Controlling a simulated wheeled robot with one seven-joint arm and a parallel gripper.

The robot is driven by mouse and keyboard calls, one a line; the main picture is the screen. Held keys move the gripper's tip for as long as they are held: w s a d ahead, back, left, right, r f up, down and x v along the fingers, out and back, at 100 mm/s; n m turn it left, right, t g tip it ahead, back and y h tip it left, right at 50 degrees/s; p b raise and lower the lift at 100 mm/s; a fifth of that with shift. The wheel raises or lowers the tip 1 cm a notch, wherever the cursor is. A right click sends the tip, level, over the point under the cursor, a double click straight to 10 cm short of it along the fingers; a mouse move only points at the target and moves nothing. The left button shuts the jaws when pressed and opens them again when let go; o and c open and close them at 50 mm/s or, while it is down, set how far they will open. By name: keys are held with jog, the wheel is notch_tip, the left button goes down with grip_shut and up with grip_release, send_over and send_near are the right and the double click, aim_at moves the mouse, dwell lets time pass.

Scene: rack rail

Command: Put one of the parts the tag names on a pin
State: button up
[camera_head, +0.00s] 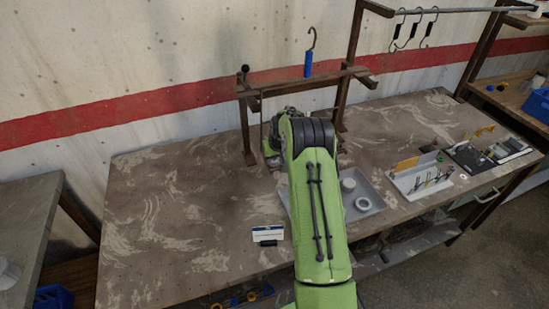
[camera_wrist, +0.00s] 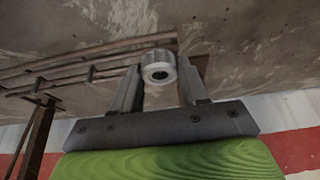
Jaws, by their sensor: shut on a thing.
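My gripper (camera_wrist: 160,88) is shut on a round grey metal ring (camera_wrist: 158,66), held between its two fingertips with its dark hole facing the wrist camera. In the head view my green arm hides the gripper and the ring. A brown rack (camera_head: 300,83) stands at the back of the workbench; its rail (camera_wrist: 60,70) with short pins (camera_wrist: 91,73) shows left of the ring in the wrist view, apart from it. A small white and blue tag (camera_head: 268,234) stands at the bench front; its words are too small to read. A grey tray (camera_head: 370,202) holds pale round parts (camera_head: 362,203).
A blue-handled hook (camera_head: 308,64) stands above the rack rail. A white holder with small tools (camera_head: 422,178) and a dark tray (camera_head: 468,158) lie to the right. Several hooks (camera_head: 413,30) hang from an upper bar. The left part of the workbench (camera_head: 170,215) is clear.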

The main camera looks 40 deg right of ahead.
jog(key=o, duration=1.1)
jog(key=shift+o, duration=0.2)
jog(key=shift+r, duration=0.1)
jog(key=v, duration=1.6)
jog(key=s+a+r, duration=0.5)
jog(key=a+r, duration=0.3)
jog(key=a, duration=0.2)
jog(key=s+a+r+n, duration=0.2)
jog(key=s+a+r, duration=0.2)
jog(key=s+a, duration=0.4)
jog(key=s+a+f, duration=0.1)
jog(key=s+a, duration=0.2)
jog(key=s, duration=0.5)
jog(key=s+a+f+t+y, duration=0.1)
jog(key=s+a+f, duration=0.1)
jog(key=s, duration=0.7)
jog(key=shift+a+n, duration=0.4)
jog(key=shift+a, duration=0.5)
jog(key=shift+s, duration=0.1)
